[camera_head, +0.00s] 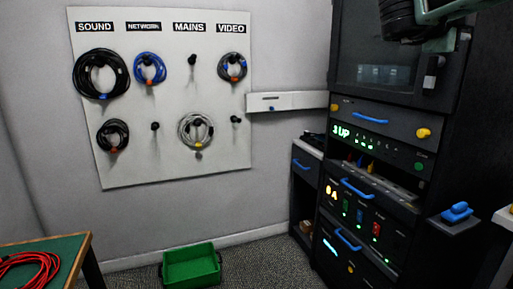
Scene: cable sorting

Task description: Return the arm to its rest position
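Part of my arm, a grey-green link with dark parts beside it, shows at the top right edge. It is in front of the upper part of the black equipment rack (387,118). No gripper fingers can be made out, so I cannot see whether anything is held. A white cable board (172,100) hangs on the wall, with labels SOUND, NETWORK, MAINS and VIDEO. Coiled cables hang on several of its pegs, among them a large black coil (76,76) and a blue coil (137,68). The lower peg under NETWORK and the pegs under MAINS and VIDEO differ: some are bare.
A green bin (191,266) stands on the floor below the board. A green-topped table (66,250) at lower left bears a red cable coil (42,262). A blue handle (457,211) sits on a ledge right of the rack. Carpet is open between bin and rack.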

